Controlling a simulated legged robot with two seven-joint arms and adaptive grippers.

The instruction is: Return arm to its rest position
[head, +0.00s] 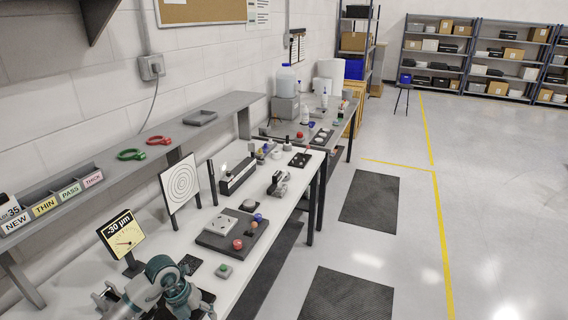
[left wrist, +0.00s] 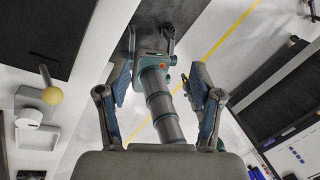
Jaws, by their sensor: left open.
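A grey and teal arm of mine (head: 172,288) shows at the bottom left of the head view, over the near end of the white bench (head: 205,262); its fingers are hard to make out there. In the left wrist view my left gripper (left wrist: 160,80) is open, its two padded fingers wide apart with nothing gripped. Behind the gap lies another arm of mine with teal rings, ending in a gripper (left wrist: 150,38) with spread fingers, apparently my right one. The right gripper cannot be made out in the head view.
The bench holds a target board (head: 180,184), a gauge sign (head: 121,236), a dark plate (head: 232,238) with small coloured balls, and a green button (head: 223,269). A shelf (head: 130,165) with labelled bins runs along the wall. Open floor (head: 400,250) lies right of the bench.

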